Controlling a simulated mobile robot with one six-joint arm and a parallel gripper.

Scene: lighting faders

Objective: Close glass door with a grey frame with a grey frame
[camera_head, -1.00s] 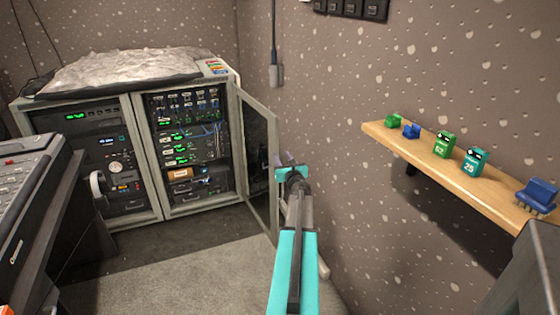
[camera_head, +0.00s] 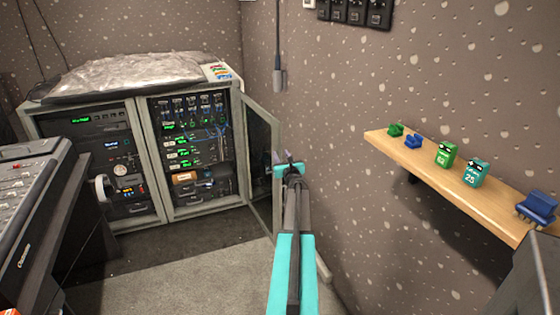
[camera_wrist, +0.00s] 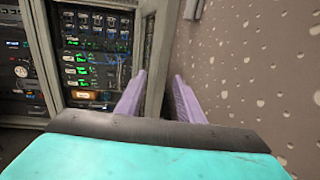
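The glass door with a grey frame (camera_head: 262,160) stands open on the right side of the grey rack cabinet (camera_head: 142,160), swung out toward the right wall. In the wrist view the door (camera_wrist: 158,65) rises just beyond my fingers. My gripper (camera_head: 285,160) is beside the door's outer edge, between it and the wall. In the wrist view the two purple fingers of my gripper (camera_wrist: 159,98) are spread apart with nothing seen held between them. I cannot tell whether a finger touches the door. The lower outer part of the door is partly hidden by my arm.
A mixing console (camera_head: 38,195) stands at the left. A wooden shelf (camera_head: 470,190) with several small green and blue items juts from the right wall. A black cable with a grey plug (camera_head: 279,80) hangs on the wall. Grey carpet (camera_head: 190,270) in front is clear.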

